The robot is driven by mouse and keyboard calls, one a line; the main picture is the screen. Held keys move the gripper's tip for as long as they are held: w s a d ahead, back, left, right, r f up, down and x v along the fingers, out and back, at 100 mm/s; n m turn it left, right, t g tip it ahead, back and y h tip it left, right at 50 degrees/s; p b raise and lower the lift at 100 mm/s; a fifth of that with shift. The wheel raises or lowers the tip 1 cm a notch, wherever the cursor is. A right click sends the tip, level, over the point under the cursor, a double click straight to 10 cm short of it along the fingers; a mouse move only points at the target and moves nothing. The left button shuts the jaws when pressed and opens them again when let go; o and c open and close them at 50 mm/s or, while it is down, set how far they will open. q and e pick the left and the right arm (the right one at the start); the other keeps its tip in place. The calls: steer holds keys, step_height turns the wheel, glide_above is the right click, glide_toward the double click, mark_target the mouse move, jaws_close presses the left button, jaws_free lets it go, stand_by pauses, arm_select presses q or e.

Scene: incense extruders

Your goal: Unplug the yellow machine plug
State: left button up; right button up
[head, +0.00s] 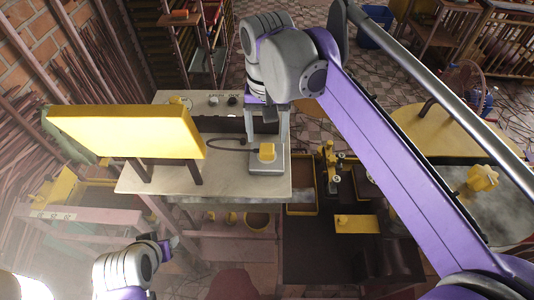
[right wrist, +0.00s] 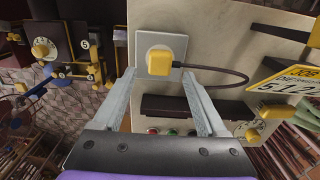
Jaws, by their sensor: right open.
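The yellow plug (head: 267,151) sits in a grey square socket plate (head: 270,168) on the pale bench top. In the right wrist view the plug (right wrist: 159,62) shows as a yellow block on a round base, with a dark cable running off to the right. My right gripper (head: 268,137) hangs over the plate with its fingers pointing down. In the right wrist view its open fingers (right wrist: 158,76) stand on either side of the plug, apart from it, with their tips near its lower edge. My left gripper (head: 172,243) is low at the left, away from the plug; its jaw opening is unclear.
A big yellow panel (head: 130,135) on dark posts stands left of the plug. Brass and yellow fittings (head: 331,160) stand to the right. Pale bench top (head: 225,175) lies clear left of the socket.

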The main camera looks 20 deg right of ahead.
mark_target(267, 148)
step_height(267, 148, down, 4)
steer(key=shift+s+f+b, duration=0.1)
steer(key=shift+f+b, duration=0.05)
steer(key=shift+b, duration=0.65)
steer(key=shift+f, duration=0.55)
arm_select(q)
steer(key=f, duration=0.1)
steer(key=s+f, duration=0.1)
steer(key=f, duration=0.1)
steer(key=shift+s+f, duration=0.25)
steer(key=shift+w+r, duration=0.1)
steer(key=shift+r, duration=0.15)
arm_select(e)
steer(key=shift+r, duration=0.1)
steer(key=shift+c, duration=0.3)
jaws_close()
arm_select(q)
steer(key=shift+w+r+p, duration=0.4)
steer(key=shift+r+p, duration=0.15)
steer(key=shift+r, duration=0.25)
steer(key=shift+w+r+p, duration=0.35)
steer(key=shift+r+p, duration=0.2)
steer(key=shift+r, duration=0.3)
steer(key=shift+w+r+p, duration=0.4)
steer(key=shift+r+p, duration=0.15)
steer(key=shift+r, duration=0.25)
arm_select(e)
steer(key=shift+r, duration=3)
